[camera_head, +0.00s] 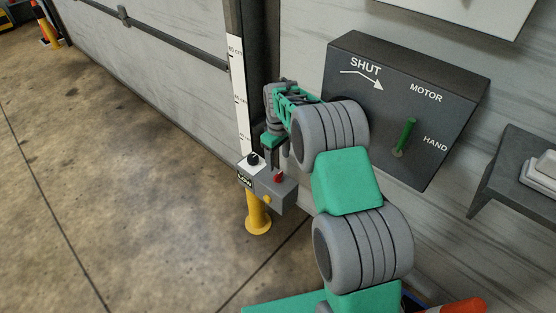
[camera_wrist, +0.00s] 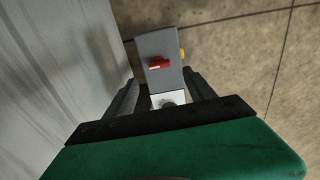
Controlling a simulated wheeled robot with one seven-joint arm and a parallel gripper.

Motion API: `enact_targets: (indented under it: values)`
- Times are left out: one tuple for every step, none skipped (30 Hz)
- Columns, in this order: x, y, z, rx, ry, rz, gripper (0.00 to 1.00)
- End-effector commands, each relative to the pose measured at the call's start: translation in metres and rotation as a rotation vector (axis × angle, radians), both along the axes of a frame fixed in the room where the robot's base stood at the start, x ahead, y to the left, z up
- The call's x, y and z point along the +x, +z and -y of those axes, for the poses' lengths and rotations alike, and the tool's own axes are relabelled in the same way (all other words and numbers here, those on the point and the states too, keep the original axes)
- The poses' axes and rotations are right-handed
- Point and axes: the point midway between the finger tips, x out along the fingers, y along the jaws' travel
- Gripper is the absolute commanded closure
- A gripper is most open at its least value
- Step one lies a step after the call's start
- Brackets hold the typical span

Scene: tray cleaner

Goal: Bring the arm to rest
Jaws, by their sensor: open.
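My arm, green and grey, reaches up from the bottom of the head view and bends toward the wall. My gripper (camera_head: 276,148) points down above a grey control box (camera_head: 284,199) on a yellow post (camera_head: 257,216). In the wrist view, its two dark fingers (camera_wrist: 160,80) are apart with nothing held between them. The box (camera_wrist: 157,42) shows beyond and between the fingers, with a red switch (camera_wrist: 159,63) on its top. A black knob (camera_head: 253,159) sits at the box's left end. Whether the fingers touch the box is unclear.
A dark wall panel (camera_head: 372,117) marked SHUT, MOTOR and HAND, with a green lever (camera_head: 405,137), stands right beside my arm. A white measuring strip (camera_head: 238,95) rises behind the box. A grey shelf (camera_head: 497,178) juts out at right.

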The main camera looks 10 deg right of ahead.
Motion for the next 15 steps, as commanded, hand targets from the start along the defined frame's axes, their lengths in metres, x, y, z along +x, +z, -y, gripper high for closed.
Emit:
enact_targets:
  values:
    - [0.000, 0.000, 0.000, 0.000, 0.000, 0.000, 0.36]
    - [0.000, 0.000, 0.000, 0.000, 0.000, 0.000, 0.36]
    - [0.000, 0.000, 0.000, 0.000, 0.000, 0.000, 0.36]
    - [0.000, 0.000, 0.000, 0.000, 0.000, 0.000, 0.36]
    - [0.000, 0.001, 0.000, 0.000, -0.001, 0.001, 0.36]
    - [-0.001, 0.007, 0.000, 0.000, -0.005, 0.004, 0.36]
    - [-0.002, 0.016, 0.000, 0.000, -0.011, 0.009, 0.36]
    - [-0.004, 0.029, 0.000, 0.000, -0.021, 0.015, 0.36]
    - [-0.010, 0.051, 0.000, 0.001, -0.039, 0.026, 0.36]
    - [-0.015, 0.071, 0.000, 0.001, -0.059, 0.034, 0.36]
    - [-0.023, 0.094, 0.000, 0.002, -0.080, 0.046, 0.36]
    - [-0.035, 0.127, 0.000, 0.004, -0.115, 0.063, 0.36]
    - [-0.047, 0.153, 0.000, 0.006, -0.145, 0.078, 0.36]
    - [-0.060, 0.178, 0.000, 0.009, -0.176, 0.091, 0.36]
    - [-0.079, 0.209, 0.000, 0.012, -0.219, 0.110, 0.36]
